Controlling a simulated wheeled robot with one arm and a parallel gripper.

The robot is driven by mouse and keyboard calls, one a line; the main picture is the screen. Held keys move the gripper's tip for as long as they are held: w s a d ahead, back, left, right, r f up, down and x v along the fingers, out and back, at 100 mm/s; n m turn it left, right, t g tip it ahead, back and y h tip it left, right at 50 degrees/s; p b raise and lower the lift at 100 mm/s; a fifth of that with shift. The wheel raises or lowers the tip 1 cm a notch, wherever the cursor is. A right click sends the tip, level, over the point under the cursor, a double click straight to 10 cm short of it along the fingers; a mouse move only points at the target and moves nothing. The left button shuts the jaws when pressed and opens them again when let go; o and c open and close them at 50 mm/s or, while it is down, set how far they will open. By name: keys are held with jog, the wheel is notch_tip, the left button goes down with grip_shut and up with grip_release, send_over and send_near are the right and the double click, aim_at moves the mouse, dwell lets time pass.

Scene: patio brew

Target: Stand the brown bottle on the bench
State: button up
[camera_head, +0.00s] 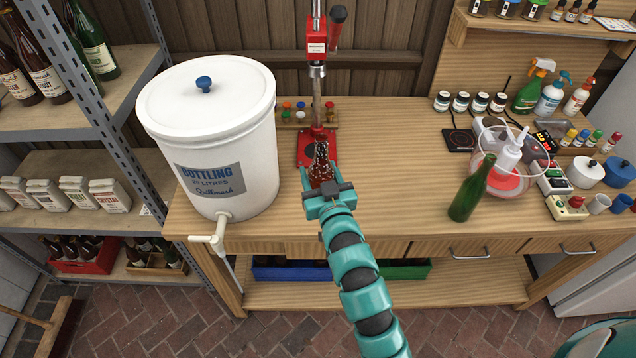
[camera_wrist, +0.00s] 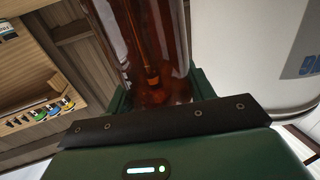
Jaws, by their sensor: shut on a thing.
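The brown bottle (camera_head: 321,160) is between the fingers of my gripper (camera_head: 322,182), over the front part of the wooden bench (camera_head: 400,165). Its neck points up in the head view, in front of the red bench capper (camera_head: 317,48) and its red base (camera_head: 304,150). In the wrist view the brown glass (camera_wrist: 150,45) fills the space between the green fingers, and my gripper (camera_wrist: 155,95) is shut on it. My gripper hides the bottle's lower end, so I cannot tell whether it touches the bench.
A white bottling bucket (camera_head: 215,130) with a tap stands close on the left. A green bottle (camera_head: 471,190) and a clear vessel with red liquid (camera_head: 508,180) stand to the right. The bench between my gripper and the green bottle is clear. A metal shelf (camera_head: 115,100) stands far left.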

jog(key=w+f+p, duration=0.2)
jog(key=w+f, duration=0.1)
jog(key=f, duration=0.3)
jog(key=shift+a+f, duration=0.2)
jog(key=shift+f, duration=0.15)
jog(key=shift+w+f, duration=0.1)
jog(key=shift+f, duration=0.15)
jog(key=o, duration=1.1)
